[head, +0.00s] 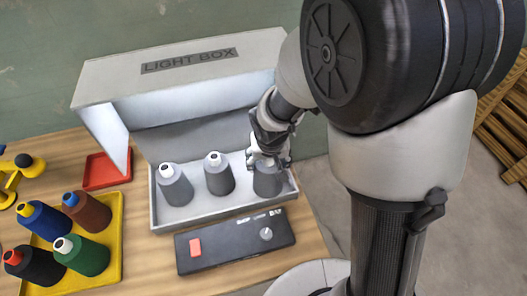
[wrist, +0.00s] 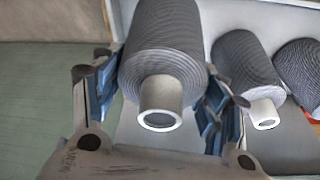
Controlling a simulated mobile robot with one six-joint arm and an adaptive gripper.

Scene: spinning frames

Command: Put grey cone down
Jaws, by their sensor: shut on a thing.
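A grey cone (head: 267,180) is at the right end of the light box (head: 152,205), upright and at or just above its floor; I cannot tell if it touches. My gripper (head: 268,157) comes down on it from above and is shut on it. The wrist view shows the same grey cone (wrist: 165,60) with its pale tube end between the blue pads of my gripper (wrist: 163,98). Two more grey cones stand inside the box, one in the middle (head: 219,175) and one at the left (head: 174,186). My gripper hides the held cone's top.
A dark control panel (head: 235,240) with a red button and a knob lies in front of the box. A yellow tray (head: 110,275) with several coloured cones and a red tray (head: 104,172) are at the left. The box's lid overhangs the back.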

